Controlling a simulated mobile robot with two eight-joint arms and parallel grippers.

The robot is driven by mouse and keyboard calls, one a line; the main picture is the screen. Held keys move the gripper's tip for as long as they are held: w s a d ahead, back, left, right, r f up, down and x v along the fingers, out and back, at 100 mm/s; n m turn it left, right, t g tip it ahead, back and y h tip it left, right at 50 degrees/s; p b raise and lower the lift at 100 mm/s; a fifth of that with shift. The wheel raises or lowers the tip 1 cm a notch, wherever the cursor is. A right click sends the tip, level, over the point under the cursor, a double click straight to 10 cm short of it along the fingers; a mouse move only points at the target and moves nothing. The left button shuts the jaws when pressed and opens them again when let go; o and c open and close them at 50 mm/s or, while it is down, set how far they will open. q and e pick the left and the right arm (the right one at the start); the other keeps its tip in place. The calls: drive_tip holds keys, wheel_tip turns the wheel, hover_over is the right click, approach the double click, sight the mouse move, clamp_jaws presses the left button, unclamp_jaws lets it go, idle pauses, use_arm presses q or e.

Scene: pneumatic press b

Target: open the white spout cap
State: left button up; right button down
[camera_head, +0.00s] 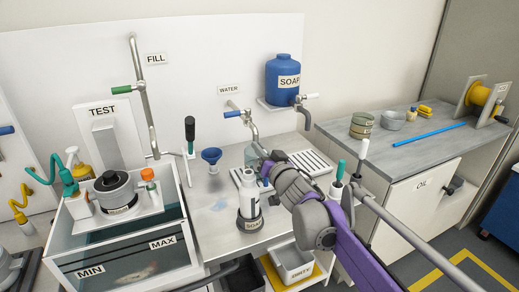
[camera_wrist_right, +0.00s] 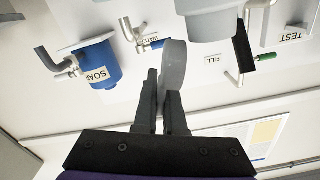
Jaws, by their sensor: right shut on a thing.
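A white bottle (camera_head: 249,195) stands upright in a dark holder labelled SOAP (camera_head: 250,224) on the counter. My right gripper (camera_head: 266,170) reaches in from the lower right and is at the bottle's top. In the right wrist view, which is upside down, my right gripper (camera_wrist_right: 160,85) is shut on a pale grey round disc (camera_wrist_right: 175,65), seen nearly edge-on. The disc looks like the spout cap. It stands on edge beside a pale cylinder (camera_wrist_right: 210,22), apparently the bottle; their joint is not clear. My left gripper is not in view.
A blue soap tank (camera_head: 285,78) and taps are on the wall behind. A blue funnel (camera_head: 211,156) and a black-handled tool (camera_head: 190,130) stand left of the bottle. A water tank (camera_head: 130,250) is further left. A grey bench (camera_head: 430,145) is at right.

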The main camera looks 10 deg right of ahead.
drive_tip(key=c, duration=1)
unclamp_jaws()
drive_tip(key=shift+s, duration=0.1)
drive_tip(key=v, duration=1)
drive_tip(key=shift+s+d+p, duration=0.1)
drive_tip(key=shift+s+p, duration=0.2)
drive_tip(key=shift+p, duration=0.05)
drive_tip(key=shift+d, duration=0.1)
